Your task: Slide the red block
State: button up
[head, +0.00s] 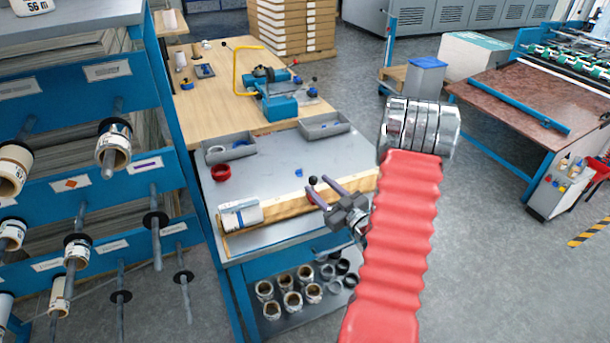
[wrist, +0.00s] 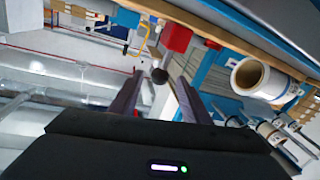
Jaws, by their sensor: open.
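My gripper (head: 318,187) is open over the front table, beside the long wooden bar. In the wrist view its two dark fingers (wrist: 157,80) are spread apart. The red block (wrist: 175,38) shows in the wrist view just beyond the fingers, above the ball, at the bar. I see no gripper contact with the block. In the head view the block is mostly hidden around my fingers, and I cannot make it out clearly.
A white roll (head: 241,214) lies at the left end of the wooden bar (head: 285,203). A red ring (head: 221,172) and grey trays (head: 324,127) are on the table. A blue device with a yellow handle (head: 280,100) stands behind. A roll rack (head: 110,145) is at the left.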

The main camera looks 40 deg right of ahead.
jog(key=w, duration=0.8)
jog(key=shift+d, duration=0.35)
grip_shut()
